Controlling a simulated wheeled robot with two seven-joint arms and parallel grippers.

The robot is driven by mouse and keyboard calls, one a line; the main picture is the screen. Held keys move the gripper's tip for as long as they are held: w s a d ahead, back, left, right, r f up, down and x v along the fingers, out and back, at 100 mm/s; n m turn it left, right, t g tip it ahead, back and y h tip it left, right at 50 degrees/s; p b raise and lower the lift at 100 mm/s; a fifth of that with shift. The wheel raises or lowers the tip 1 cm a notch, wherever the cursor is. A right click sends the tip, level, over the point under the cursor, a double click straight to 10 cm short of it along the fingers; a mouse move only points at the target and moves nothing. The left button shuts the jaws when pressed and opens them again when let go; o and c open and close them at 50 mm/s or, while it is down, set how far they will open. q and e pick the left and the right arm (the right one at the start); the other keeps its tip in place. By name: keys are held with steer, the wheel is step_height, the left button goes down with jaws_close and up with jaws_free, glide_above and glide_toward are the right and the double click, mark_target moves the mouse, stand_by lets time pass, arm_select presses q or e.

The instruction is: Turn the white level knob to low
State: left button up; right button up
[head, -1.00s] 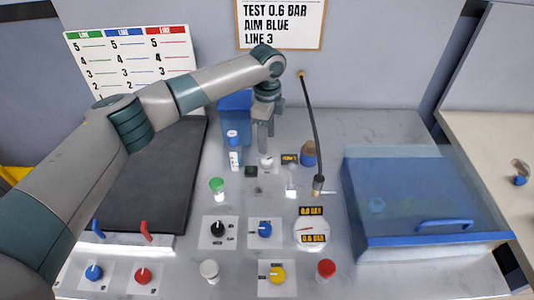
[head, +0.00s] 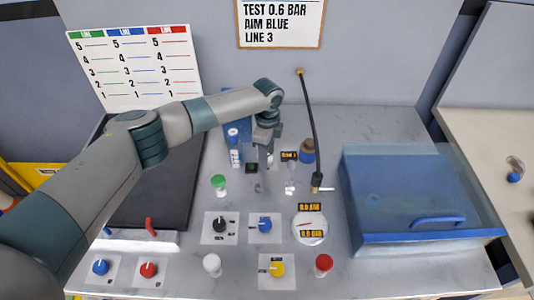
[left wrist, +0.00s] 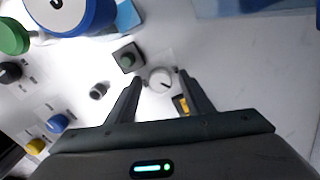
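The white level knob (left wrist: 160,80) is a small round knob with a dark pointer line, on a pale plate on the bench. In the left wrist view it shows between the two fingertips of my left gripper (left wrist: 159,75), which is open. I cannot tell whether the fingers touch it. In the head view my left gripper (head: 263,168) points down over the panel and mostly hides the knob. A small black display with yellow text (head: 289,156) stands right beside it. My right gripper is not in view.
A blue-and-white container (left wrist: 70,12) stands nearby. A blue lidded bin (head: 415,200) fills the right side.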

arm_select(q)
steer(key=c, duration=0.9)
steer(key=shift+n, duration=0.4)
steer(key=n+p, duration=0.1)
steer(key=n, duration=0.2)
steer(key=shift+r+n+p, duration=0.1)
steer(key=shift+n+p, duration=1.2)
steer(key=shift+n, duration=1.2)
steer(key=o, duration=1)
